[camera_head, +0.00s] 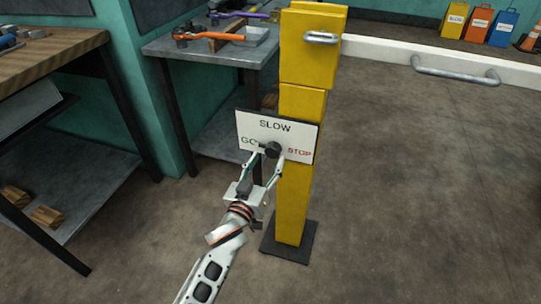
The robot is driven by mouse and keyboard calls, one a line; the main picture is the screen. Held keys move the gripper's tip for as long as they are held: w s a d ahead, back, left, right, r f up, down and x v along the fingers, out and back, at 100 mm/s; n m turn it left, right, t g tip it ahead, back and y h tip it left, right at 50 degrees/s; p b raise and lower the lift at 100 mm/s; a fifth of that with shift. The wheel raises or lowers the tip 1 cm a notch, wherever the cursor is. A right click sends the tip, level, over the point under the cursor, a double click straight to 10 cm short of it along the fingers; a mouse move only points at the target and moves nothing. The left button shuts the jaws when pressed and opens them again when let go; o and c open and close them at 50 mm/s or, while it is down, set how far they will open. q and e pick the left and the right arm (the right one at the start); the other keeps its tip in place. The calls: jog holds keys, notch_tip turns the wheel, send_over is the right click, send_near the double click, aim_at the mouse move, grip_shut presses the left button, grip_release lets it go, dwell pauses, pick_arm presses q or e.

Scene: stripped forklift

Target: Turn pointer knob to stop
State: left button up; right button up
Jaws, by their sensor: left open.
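The black pointer knob (273,149) sits at the lower middle of a white panel (303,133) on the front of a yellow post (291,205). The panel reads SLOW at the top, GO at the left and STOP at the right. The knob's pointer seems to lie toward GO, but it is small and partly behind my gripper. My left gripper (264,161) is open, its fingers reaching up at the knob, one to the left and one to the lower right. I cannot tell whether they touch it. My right gripper is out of view.
A grey table (165,46) with tools stands behind, left of the post. A wooden-topped bench (62,58) is at the far left. The post stands on a dark base plate (289,243) and carries a metal handle (320,38). The floor to the right is clear.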

aim_at(271, 154)
pick_arm(q)
jog(key=x, duration=0.2)
jog(key=shift+w+d+f+b, duration=0.15)
jog(key=shift+w+f+b, duration=0.15)
jog(key=shift+w+b, duration=0.1)
jog(key=shift+w+d+r, duration=0.1)
jog(key=shift+w+r, duration=0.1)
jog(key=shift+w, duration=0.1)
jog(key=c, duration=1.1)
